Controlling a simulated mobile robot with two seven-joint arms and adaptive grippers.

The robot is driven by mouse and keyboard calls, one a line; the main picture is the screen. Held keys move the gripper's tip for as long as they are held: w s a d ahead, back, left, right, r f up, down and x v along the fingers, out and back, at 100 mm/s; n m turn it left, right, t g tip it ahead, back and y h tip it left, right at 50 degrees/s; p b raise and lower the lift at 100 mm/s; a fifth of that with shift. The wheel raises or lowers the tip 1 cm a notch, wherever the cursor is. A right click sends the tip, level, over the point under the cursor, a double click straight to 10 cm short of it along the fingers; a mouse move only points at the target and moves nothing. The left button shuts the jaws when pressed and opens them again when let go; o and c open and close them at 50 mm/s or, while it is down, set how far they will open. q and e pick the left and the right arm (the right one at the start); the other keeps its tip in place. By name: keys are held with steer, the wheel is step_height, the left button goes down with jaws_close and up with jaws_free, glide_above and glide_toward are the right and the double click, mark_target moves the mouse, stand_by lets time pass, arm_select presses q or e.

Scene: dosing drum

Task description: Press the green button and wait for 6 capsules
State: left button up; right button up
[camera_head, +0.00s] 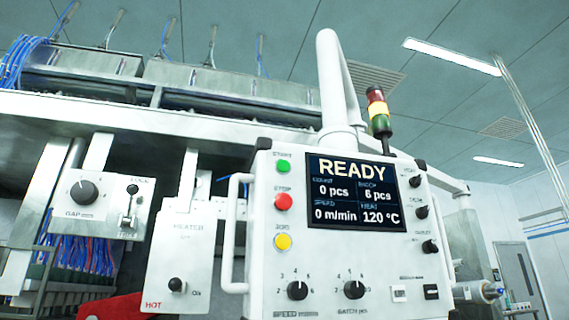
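The green button (283,167), labelled START, is at the upper left of the white control panel (262,262). Below it are a red STOP button (284,201) and a yellow button (283,241). The panel's screen (355,192) reads READY, count 0 pcs, batch 6 pcs, speed 0 m/min and heat 120 °C. No capsules are in view. Neither of my grippers is in view.
A white handle (230,235) stands out along the panel's left side. Black knobs (297,290) line the panel's bottom and right edges. A signal tower (378,112) stands on top. A heater box (181,265) and a gap box (98,204) are to the left.

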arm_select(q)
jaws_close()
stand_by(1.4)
